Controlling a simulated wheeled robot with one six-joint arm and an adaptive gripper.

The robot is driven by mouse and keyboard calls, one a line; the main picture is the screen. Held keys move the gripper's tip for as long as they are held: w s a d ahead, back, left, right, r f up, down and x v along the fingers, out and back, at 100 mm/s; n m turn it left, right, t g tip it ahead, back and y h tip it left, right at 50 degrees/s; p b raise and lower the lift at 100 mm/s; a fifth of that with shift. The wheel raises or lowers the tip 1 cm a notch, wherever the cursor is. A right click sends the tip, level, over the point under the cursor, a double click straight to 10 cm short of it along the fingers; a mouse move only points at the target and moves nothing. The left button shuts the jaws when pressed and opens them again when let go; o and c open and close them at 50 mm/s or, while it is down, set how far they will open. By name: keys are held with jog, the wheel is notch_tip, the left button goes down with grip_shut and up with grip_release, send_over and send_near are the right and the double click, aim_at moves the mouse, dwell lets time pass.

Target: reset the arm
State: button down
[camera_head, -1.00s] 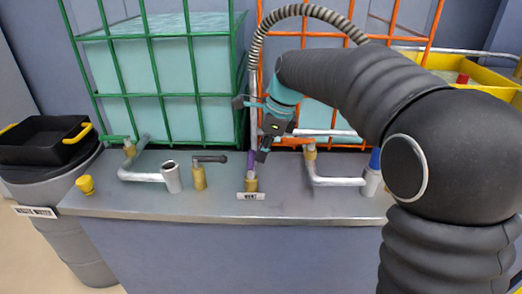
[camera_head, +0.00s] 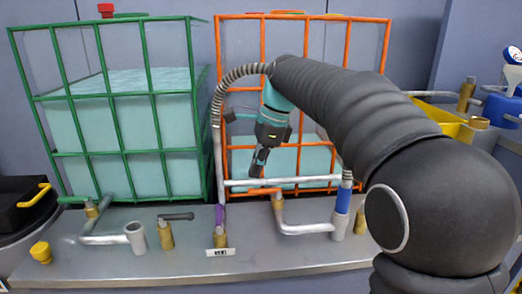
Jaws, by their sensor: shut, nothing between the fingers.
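My gripper (camera_head: 257,164) hangs at the end of my black-sleeved arm, pointing down in front of the orange-framed tank (camera_head: 297,88). It is shut and empty. It appears just above the horizontal silver pipe (camera_head: 305,182); whether it touches the pipe I cannot tell. A valve with a purple section (camera_head: 220,214) stands left of and below the gripper, on the metal counter, behind a small label plate (camera_head: 220,253). A corrugated hose (camera_head: 228,88) arches from beside my wrist down to an upright pipe at the left.
A green-framed tank (camera_head: 118,155) stands at the left, its pipe ending in an open spout (camera_head: 136,238). A blue-collared pipe (camera_head: 342,200) stands at the right. Yellow bins (camera_head: 450,125) lie behind my arm. A yellow cap (camera_head: 40,253) sits at the counter's left. The counter front (camera_head: 180,265) is clear.

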jog(key=s+d+f+n+t+h, duration=0.2)
jog(key=s+d+f+n, duration=0.35)
jog(key=f+n, duration=0.4)
jog(key=s+d+f+n+t, duration=0.1)
jog(key=s+d+n+t, duration=0.1)
jog(key=s+d, duration=0.4)
jog(key=s+d+n+t+h, duration=0.1)
jog(key=s+d+n, duration=0.3)
jog(key=s, duration=1)
jog(key=shift+s+d+f+t, duration=0.25)
jog(key=shift+d+f+t, duration=0.15)
jog(key=shift+d, duration=1.25)
